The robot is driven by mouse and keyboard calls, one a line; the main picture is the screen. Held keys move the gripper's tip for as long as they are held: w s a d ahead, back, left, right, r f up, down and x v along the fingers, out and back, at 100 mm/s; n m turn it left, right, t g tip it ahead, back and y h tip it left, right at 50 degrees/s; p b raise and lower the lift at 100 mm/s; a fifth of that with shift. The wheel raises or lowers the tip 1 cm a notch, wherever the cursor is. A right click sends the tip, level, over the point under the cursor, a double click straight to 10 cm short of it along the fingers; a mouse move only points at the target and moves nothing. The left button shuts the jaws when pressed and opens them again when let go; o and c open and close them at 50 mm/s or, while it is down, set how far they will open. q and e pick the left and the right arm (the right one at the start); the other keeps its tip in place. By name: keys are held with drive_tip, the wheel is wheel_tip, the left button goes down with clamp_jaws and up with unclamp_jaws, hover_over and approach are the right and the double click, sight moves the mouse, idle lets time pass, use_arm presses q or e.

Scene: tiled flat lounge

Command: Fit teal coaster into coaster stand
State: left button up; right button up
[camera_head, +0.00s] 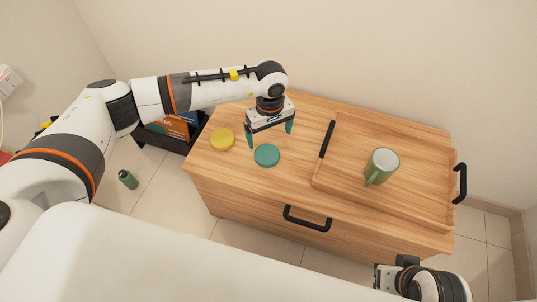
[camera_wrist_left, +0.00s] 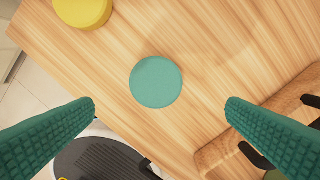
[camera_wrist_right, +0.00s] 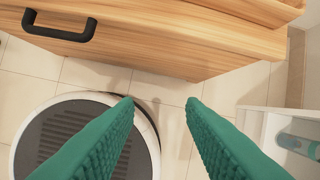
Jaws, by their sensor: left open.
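The teal coaster (camera_head: 267,155) lies flat on the wooden cabinet top, near its front left part. It also shows in the left wrist view (camera_wrist_left: 156,82). My left gripper (camera_head: 270,136) is open above the cabinet top, just behind the coaster in the head view. Its teal fingers are apart, with nothing between them. A thick yellow disc (camera_head: 222,139) lies left of the coaster; I cannot tell whether it is part of the stand. I see no clear coaster stand. My right gripper (camera_wrist_right: 160,101) is open and empty, low in front of the cabinet.
A wooden tray (camera_head: 335,178) with black handles covers the right of the cabinet top and holds a green mug (camera_head: 381,166). A black drawer handle (camera_head: 307,218) juts from the front. A dark rack of books (camera_head: 172,128) and a green can (camera_head: 128,179) are at left.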

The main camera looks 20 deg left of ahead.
use_arm(q)
hover_over(268, 155)
wheel_tip(268, 155, down, 5)
drive_tip(key=shift+w+d+b, duration=0.1)
drive_tip(key=shift+w+b, duration=0.05)
drive_tip(key=shift+b, duration=0.2)
drive_tip(key=f, duration=0.2)
drive_tip(key=shift+s+f+b, duration=0.2)
drive_tip(key=shift+f+b, duration=0.15)
drive_tip(key=shift+f, duration=0.75)
drive_tip(key=shift+w+f, duration=0.1)
drive_tip(key=shift+f, duration=0.05)
drive_tip(key=c, duration=1)
use_arm(e)
drive_tip(key=w, duration=0.1)
drive_tip(key=w+t, duration=0.1)
drive_tip(key=w+a, duration=0.1)
drive_tip(key=shift+w+f+t, duration=0.15)
drive_tip(key=shift+f+t, duration=0.25)
